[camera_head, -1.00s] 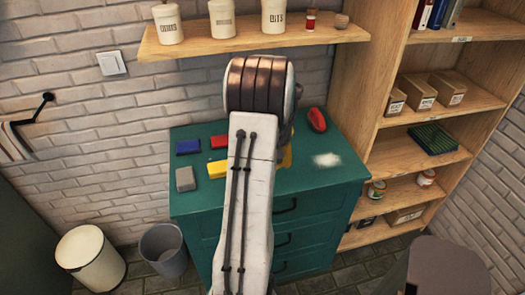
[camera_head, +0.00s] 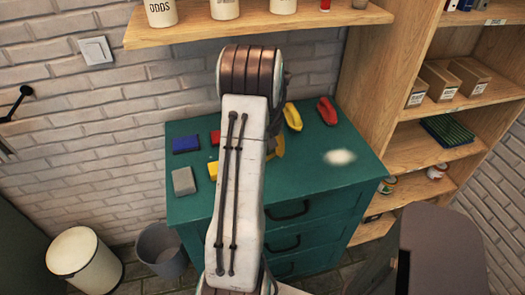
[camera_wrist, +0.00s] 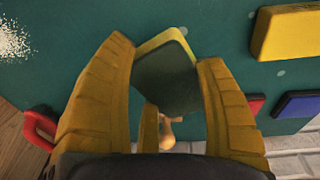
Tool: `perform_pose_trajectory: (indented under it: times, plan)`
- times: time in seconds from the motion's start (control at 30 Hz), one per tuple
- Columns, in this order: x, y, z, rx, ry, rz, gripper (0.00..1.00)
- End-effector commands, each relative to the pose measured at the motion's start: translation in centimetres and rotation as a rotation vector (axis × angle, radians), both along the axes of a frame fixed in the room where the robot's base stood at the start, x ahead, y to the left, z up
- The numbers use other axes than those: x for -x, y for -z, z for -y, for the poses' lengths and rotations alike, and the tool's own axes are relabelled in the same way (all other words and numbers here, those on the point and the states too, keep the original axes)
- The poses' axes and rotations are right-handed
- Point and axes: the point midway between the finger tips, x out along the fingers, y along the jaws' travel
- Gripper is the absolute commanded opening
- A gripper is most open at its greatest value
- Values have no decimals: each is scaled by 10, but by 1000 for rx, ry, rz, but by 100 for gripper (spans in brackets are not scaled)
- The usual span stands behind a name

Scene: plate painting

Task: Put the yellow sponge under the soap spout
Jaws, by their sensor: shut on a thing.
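My gripper (camera_wrist: 166,54) is shut on a sponge-like block (camera_wrist: 168,78) with yellow edges and a dark grey-green face, which looks like the yellow sponge. It is held tilted between the yellow fingers above the teal cabinet top (camera_head: 330,185). In the head view my arm hides the block; only part of a yellow finger shows. A yellow curved bottle (camera_head: 292,116) stands at the back of the cabinet, beside a red one (camera_head: 327,110). Part of a yellow-orange shape (camera_wrist: 166,132) shows behind the block in the wrist view, perhaps that bottle. I cannot make out a spout.
Another yellow block (camera_wrist: 285,32) lies on the cabinet, near blue (camera_head: 186,144), red (camera_head: 215,137) and grey (camera_head: 183,181) blocks. White powder or foam (camera_head: 340,157) lies on the right. A wall shelf (camera_head: 290,25) hangs above; a wooden bookcase (camera_head: 400,140) stands at right.

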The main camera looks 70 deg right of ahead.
Motion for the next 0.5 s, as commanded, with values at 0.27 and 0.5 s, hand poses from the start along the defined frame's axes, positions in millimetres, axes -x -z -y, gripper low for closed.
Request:
perform_pose_trajectory:
  times: [0.27,0.5]
  plan:
    - [9,28,4,-1,9,-2,47]
    - [15,40,6,2,15,-3,47]
